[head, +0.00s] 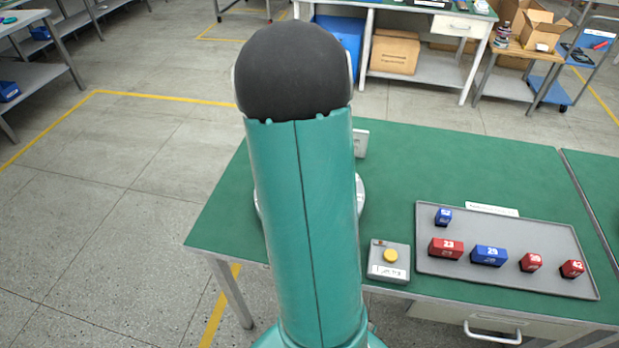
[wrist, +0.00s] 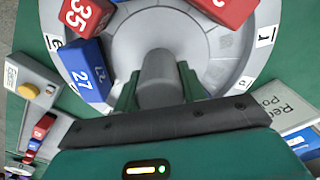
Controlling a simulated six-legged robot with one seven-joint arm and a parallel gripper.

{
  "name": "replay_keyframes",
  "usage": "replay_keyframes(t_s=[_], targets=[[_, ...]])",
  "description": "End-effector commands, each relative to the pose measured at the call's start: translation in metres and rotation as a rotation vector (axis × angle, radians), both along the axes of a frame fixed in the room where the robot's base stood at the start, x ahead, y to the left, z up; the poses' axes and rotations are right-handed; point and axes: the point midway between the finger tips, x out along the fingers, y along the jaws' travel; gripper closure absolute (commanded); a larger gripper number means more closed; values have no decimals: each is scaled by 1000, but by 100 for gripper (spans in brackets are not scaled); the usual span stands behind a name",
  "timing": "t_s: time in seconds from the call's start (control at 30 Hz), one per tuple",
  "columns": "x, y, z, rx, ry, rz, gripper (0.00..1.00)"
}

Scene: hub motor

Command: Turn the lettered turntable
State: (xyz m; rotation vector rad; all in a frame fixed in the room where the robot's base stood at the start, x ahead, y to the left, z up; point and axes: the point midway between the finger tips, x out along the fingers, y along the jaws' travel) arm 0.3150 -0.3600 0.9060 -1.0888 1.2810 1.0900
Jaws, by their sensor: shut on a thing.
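The turntable (wrist: 215,62) is a pale grey disc with a lighter rim, and lettered labels show at its left and right edges in the wrist view. My gripper (wrist: 157,88) is shut on the grey knob (wrist: 157,68) that stands on the turntable, one green finger on each side. A red block marked 35 (wrist: 84,14), a blue block marked 27 (wrist: 87,72) and another red block (wrist: 224,9) sit on the turntable around the knob. In the head view my arm hides nearly all of the turntable; only slivers of its rim (head: 361,195) show.
A grey box with a yellow button (head: 390,257) stands right of the turntable on the green table (head: 420,155). A grey tray (head: 500,225) beyond it holds several red and blue numbered blocks.

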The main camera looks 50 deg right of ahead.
Motion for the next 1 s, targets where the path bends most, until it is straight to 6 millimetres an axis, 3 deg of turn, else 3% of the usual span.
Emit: replay_keyframes(t_s=[0.57,0.6,0.7,1.0], targets=[[1,-2,2,-6,-4,-22,100],[1,-2,2,-6,-4,-21,57],[1,-2,2,-5,-3,-22,37],[0,-1,1,-2,-2,-21,37]])
